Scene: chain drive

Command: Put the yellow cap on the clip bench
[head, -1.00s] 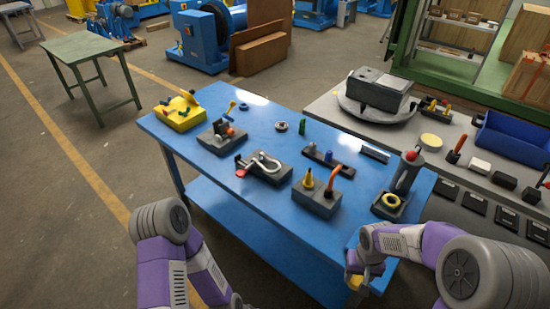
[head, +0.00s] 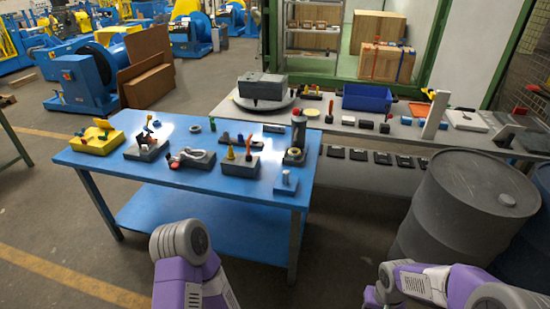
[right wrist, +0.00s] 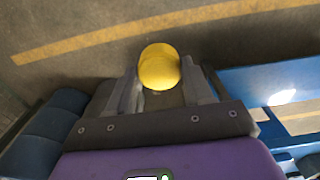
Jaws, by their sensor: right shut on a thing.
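The yellow cap (right wrist: 159,67) is round and smooth, and it sits between the fingers of my right gripper (right wrist: 160,88) in the right wrist view. In the head view, my right gripper (head: 374,298) is at the bottom edge, right of the blue bench (head: 215,178) and away from it; the cap is not clearly visible there. The bench carries several fixtures, and a small block with a pale post (head: 286,181) stands at its near right corner. I cannot tell which bench is the clip bench. My left arm shows at the bottom, but its gripper is out of view.
A grey counter (head: 335,128) with a blue bin (head: 367,98) and small parts stands behind the bench. A dark drum (head: 468,215) stands at the right, near my right arm. The floor between the drum and the bench is clear.

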